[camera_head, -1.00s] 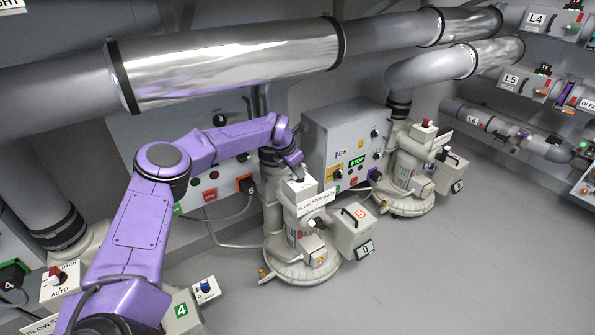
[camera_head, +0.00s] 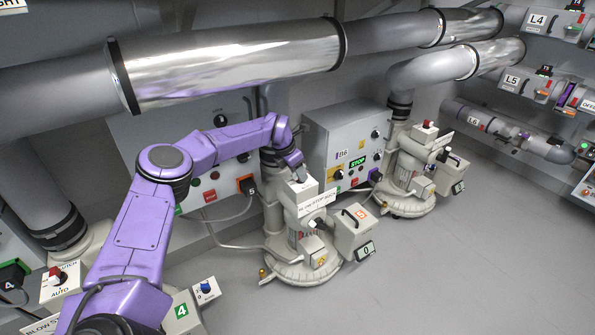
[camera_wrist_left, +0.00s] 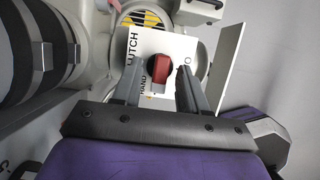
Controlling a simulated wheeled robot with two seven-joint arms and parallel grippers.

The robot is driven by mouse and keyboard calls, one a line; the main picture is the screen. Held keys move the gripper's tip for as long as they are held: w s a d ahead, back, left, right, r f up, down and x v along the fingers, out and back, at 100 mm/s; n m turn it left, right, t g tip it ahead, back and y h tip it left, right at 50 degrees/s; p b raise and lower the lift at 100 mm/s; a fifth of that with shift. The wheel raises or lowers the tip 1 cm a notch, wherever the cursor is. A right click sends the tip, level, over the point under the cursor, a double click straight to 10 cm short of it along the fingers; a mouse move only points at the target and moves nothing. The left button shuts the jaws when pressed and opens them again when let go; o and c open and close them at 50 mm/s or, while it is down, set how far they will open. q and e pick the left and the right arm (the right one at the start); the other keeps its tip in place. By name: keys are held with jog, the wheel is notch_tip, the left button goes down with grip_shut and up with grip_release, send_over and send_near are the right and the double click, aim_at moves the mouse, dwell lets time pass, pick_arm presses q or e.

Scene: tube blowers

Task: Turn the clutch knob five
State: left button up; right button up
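The clutch knob (camera_wrist_left: 158,72) is red and sits on a white panel (camera_wrist_left: 146,43) marked CLUTCH and HAND in the left wrist view. My left gripper (camera_wrist_left: 160,64) is over this panel, with one finger on each side of the knob and a visible gap to each. In the head view my left gripper (camera_head: 297,170) points down at the top of the white clutch box (camera_head: 306,198) on blower five (camera_head: 300,240). There the gripper covers the knob. My right gripper is not in view.
A wall control box (camera_head: 335,140) stands behind, with another blower (camera_head: 408,180) to the right. The 5 box (camera_head: 352,230) sits at the blower's front right. A large shiny pipe (camera_head: 230,65) runs above my arm. The floor at right (camera_head: 480,260) is clear.

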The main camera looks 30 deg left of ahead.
pick_arm(q)
jog(key=p+v, duration=0.1)
jog(key=v, duration=0.6)
jog(key=shift+r, duration=0.25)
jog(key=shift+s, duration=0.1)
